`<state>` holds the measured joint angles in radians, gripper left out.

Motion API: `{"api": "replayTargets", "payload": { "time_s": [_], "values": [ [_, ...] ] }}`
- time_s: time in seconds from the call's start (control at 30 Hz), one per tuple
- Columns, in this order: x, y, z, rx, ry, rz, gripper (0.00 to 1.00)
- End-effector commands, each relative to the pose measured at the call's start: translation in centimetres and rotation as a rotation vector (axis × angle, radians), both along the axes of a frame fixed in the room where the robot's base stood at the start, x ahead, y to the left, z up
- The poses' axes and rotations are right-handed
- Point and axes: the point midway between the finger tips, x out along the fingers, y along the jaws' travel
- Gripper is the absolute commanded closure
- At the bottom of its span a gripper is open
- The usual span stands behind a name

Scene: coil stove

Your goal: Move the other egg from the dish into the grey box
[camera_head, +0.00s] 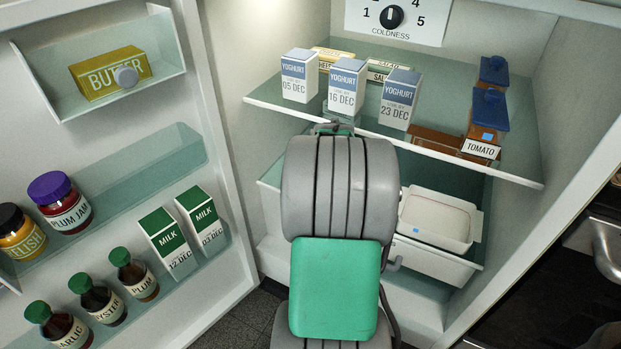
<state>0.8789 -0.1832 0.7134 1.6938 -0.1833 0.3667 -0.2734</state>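I see no egg in this view. A pale, empty-looking shallow container (437,218) with rounded corners sits low in the open fridge, right of my arm; I cannot tell whether it is the dish or the grey box. My grey and green arm fills the middle of the picture and hides much of the lower fridge. My gripper does not show; it seems to be behind the arm's own links.
Yoghurt cartons (346,87) stand on the glass shelf (520,165) above, with blue-lidded tomato containers (487,110) at its right. The open door (225,180) at left holds butter (112,73), jars, milk cartons (168,243) and bottles. The right fridge wall is close.

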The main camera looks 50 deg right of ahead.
Motion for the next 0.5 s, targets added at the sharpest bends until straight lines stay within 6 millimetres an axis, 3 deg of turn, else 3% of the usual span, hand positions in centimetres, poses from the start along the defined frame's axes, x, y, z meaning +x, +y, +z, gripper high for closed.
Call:
{"api": "replayTargets", "payload": {
  "time_s": [0.5],
  "values": [
    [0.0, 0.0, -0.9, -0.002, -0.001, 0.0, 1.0]
  ]
}}
